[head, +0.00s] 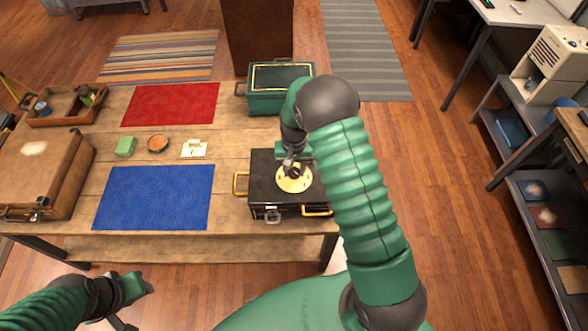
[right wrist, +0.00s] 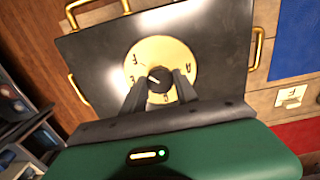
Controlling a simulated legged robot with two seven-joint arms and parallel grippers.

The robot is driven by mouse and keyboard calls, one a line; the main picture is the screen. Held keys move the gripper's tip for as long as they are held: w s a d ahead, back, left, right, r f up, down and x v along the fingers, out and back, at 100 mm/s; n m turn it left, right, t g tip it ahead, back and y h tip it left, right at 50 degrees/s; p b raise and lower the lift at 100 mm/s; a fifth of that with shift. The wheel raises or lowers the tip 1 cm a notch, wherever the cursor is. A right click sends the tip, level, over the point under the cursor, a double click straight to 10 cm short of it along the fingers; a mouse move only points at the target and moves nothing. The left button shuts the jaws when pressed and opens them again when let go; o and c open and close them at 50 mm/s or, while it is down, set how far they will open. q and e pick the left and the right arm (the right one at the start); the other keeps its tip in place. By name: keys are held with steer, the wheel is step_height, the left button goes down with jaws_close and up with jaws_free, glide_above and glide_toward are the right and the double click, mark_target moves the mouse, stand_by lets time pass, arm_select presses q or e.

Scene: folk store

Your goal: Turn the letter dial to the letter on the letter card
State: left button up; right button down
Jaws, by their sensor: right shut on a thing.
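A black case (head: 262,167) lies on the wooden table with a round cream letter dial (head: 305,184) on its top. In the right wrist view the dial (right wrist: 178,55) has letters around its rim and a dark knob (right wrist: 160,79) in its middle. My right gripper (head: 292,171) points down at the dial, its fingers shut on the knob, hiding part of the dial. The knob's pale mark points toward the left in the wrist view. The letter card (head: 194,149) lies left of the case; it also shows in the wrist view (right wrist: 291,96), its letter resembling an F. My left gripper (head: 132,288) hangs before the table, its jaws unclear.
A blue mat (head: 155,197) and a red mat (head: 172,104) lie on the table (head: 225,200). A green box (head: 267,103) stands behind the case. A brown case (head: 40,170) and a wooden tray (head: 66,120) are at the left. Shelves stand at the right.

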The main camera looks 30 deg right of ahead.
mark_target(294, 171)
steer(key=shift+w, duration=0.1)
stand_by(0.3)
steer(key=c, duration=0.9)
jaws_free()
steer(key=shift+c, duration=0.2)
step_height(294, 171, up, 17)
steer(key=b, duration=0.3)
steer(key=shift+f, duration=0.15)
steer(key=shift+f, duration=0.1)
steer(key=s+a+f+n+t+b, duration=0.1)
steer(key=s+a+f+n+b, duration=0.1)
steer(key=s+a+f, duration=0.3)
steer(key=s+a+f+n+t+b, duration=0.1)
steer(key=s+a+f+n, duration=0.3)
steer(key=s, duration=0.7)
steer(key=shift+a+f+t+b, duration=0.35)
steer(key=shift+a+b, duration=0.35)
steer(key=shift+a, duration=0.45)
